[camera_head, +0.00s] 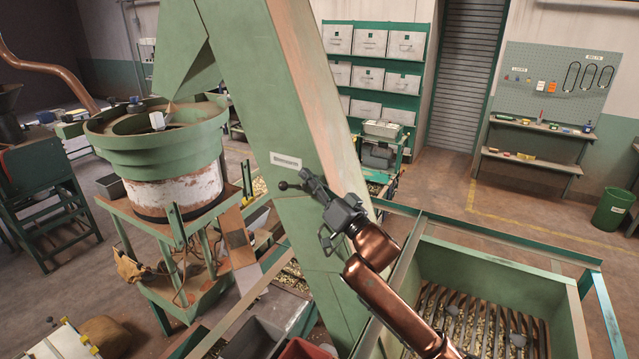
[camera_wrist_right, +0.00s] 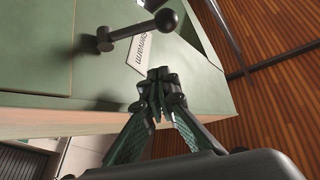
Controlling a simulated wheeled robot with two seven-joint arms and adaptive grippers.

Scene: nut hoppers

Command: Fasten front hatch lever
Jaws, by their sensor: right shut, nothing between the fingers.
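The hatch lever (camera_wrist_right: 135,32) is a dark rod with a round ball knob, mounted on the green panel (camera_wrist_right: 50,45) of the tall sloping chute. In the head view the lever's knob (camera_head: 283,186) shows just left of my right gripper (camera_head: 306,178). In the right wrist view my right gripper (camera_wrist_right: 160,78) is shut and empty, with its fingertips below the knob in the picture and apart from the lever. A white label (camera_wrist_right: 139,55) lies on the panel behind the lever. Part of the chute is hidden by my right arm. My left gripper is not in view.
A green hopper (camera_head: 500,262) with a slatted grate over nuts stands at the lower right. A round green bowl feeder (camera_head: 155,150) on a frame stands at the left. Shelves of bins (camera_head: 370,75) and a pegboard (camera_head: 555,80) stand at the back. Open floor lies at the right.

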